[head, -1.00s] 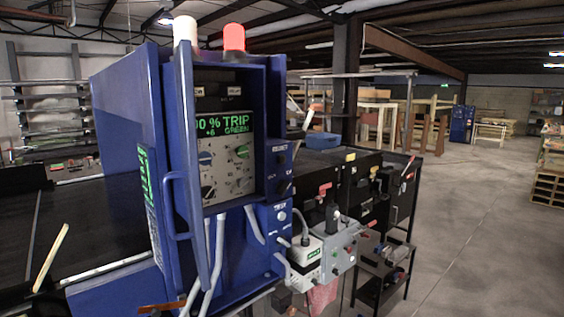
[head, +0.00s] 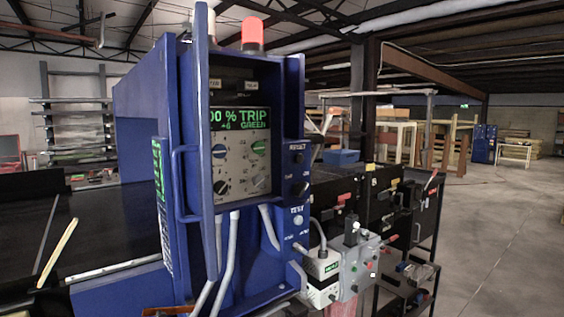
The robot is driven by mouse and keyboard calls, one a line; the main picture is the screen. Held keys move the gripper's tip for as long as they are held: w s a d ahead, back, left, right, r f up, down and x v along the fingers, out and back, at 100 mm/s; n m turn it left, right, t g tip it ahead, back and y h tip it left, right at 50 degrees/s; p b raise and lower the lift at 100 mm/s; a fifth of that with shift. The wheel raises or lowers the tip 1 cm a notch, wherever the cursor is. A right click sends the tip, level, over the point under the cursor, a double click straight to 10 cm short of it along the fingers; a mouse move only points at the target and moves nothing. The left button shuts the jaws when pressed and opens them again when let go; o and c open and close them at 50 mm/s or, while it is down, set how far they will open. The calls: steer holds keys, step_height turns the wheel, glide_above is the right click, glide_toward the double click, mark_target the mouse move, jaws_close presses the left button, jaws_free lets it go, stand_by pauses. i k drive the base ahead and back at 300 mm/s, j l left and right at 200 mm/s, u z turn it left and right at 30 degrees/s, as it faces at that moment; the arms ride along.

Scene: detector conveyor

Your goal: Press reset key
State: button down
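The blue detector cabinet (head: 140,128) stands left of centre with its door (head: 203,130) swung open towards me. Its green display (head: 239,118) reads "TRIP" and "GREEN". On the right side panel, a "RESET" label (head: 297,147) sits above a small dark round key (head: 297,157). A larger black knob (head: 300,188) is below it. Lower down, a pale button (head: 298,220) sits under a "TEST" label. A red lamp (head: 252,33) is lit on top. My gripper is not in view.
A grey control box (head: 358,260) with coloured buttons and a small white-green box (head: 322,264) stick out at the lower right of the cabinet. Grey cables (head: 228,262) hang in front. A dark shelf cart (head: 408,270) stands beyond. The floor (head: 500,240) at right is open.

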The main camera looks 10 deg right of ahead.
mark_target(298, 157)
steer(key=i+l+u, duration=0.1)
steer(key=i+u, duration=0.2)
steer(key=u, duration=0.15)
steer(key=i+l+u, duration=0.25)
steer(key=u, duration=0.2)
steer(key=i+l+u, duration=0.25)
steer(key=u, duration=0.2)
